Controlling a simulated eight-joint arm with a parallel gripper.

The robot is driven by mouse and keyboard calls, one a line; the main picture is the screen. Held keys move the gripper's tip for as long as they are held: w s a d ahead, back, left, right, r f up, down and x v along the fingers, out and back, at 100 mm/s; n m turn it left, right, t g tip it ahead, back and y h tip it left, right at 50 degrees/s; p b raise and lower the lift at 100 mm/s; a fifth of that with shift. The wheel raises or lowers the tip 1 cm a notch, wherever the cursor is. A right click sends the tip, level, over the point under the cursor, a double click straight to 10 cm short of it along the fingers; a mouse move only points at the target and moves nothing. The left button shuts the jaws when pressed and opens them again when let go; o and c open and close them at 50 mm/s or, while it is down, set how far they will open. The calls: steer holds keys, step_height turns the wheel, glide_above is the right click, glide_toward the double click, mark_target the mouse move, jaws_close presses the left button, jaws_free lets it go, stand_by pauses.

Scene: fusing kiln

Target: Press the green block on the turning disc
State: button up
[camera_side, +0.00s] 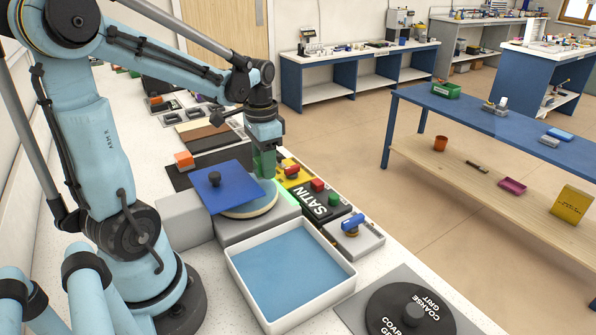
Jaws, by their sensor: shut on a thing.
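My gripper (266,147) points down and is shut on the green block (264,164). The block is upright, at the far edge of the round pale disc (258,208). I cannot tell whether its lower end touches the disc. The disc sits on a grey base (232,229). A blue square plate (208,197) with a black knob covers much of the disc on its left side, so most of the disc's face is hidden.
A white tray of blue liquid (232,259) stands in front of the disc. A black SATIN pad (320,202), a yellow block (292,180) and a grey box with a blue part (367,243) lie to the right. A COARSE GRIT disc (385,300) is at the front.

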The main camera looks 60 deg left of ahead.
steer(key=shift+r, duration=2.2)
